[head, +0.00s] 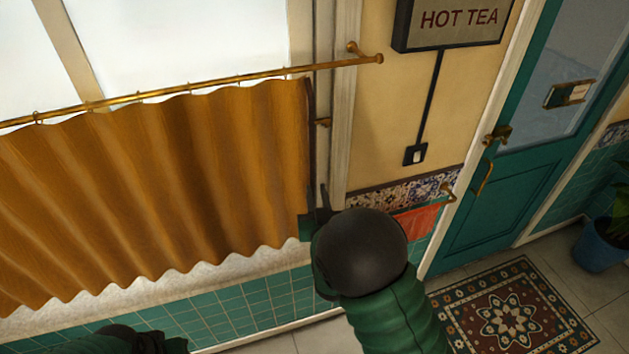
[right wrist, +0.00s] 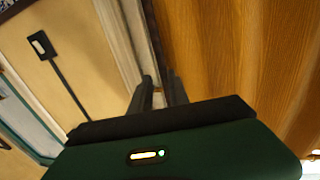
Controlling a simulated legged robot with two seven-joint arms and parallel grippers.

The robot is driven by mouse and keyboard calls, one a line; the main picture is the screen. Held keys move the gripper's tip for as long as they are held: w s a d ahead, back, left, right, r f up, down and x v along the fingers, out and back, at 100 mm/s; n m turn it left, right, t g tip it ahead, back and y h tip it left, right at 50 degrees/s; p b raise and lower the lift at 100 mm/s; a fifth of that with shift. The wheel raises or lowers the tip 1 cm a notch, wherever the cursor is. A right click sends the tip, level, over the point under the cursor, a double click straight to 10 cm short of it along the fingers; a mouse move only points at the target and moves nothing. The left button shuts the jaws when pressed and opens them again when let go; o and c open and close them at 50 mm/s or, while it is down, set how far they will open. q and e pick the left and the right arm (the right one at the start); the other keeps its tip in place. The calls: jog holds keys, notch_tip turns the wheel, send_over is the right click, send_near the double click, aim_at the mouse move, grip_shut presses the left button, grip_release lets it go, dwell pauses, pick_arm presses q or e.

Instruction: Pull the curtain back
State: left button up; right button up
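The orange-brown curtain (head: 170,180) hangs from a brass rod (head: 215,80) by small rings and covers the lower window. A dark narrow strip (head: 309,130) runs down its right edge. My right gripper (head: 318,196) is at the lower end of that edge, fingers pointing up along it. In the right wrist view, its two dark fingers (right wrist: 160,92) stand close together with a narrow gap, the curtain (right wrist: 235,60) to their right. I cannot tell whether they grip the edge strip. Only dark parts of my left arm show at the lower left; its fingers are hidden.
A HOT TEA sign (head: 455,22) and a wall switch (head: 415,154) are right of the window. A red cloth (head: 420,219) hangs by the teal door (head: 510,180). A patterned mat (head: 515,310) and a blue plant pot (head: 603,245) are on the floor.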

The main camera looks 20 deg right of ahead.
aim_at(313, 186)
jog(key=w, duration=0.3)
jog(key=shift+w+a+p, duration=0.3)
jog(key=shift+w+p, duration=0.1)
jog(key=shift+d, duration=0.4)
grip_shut()
jog(key=shift+a, duration=0.15)
dwell(0.5)
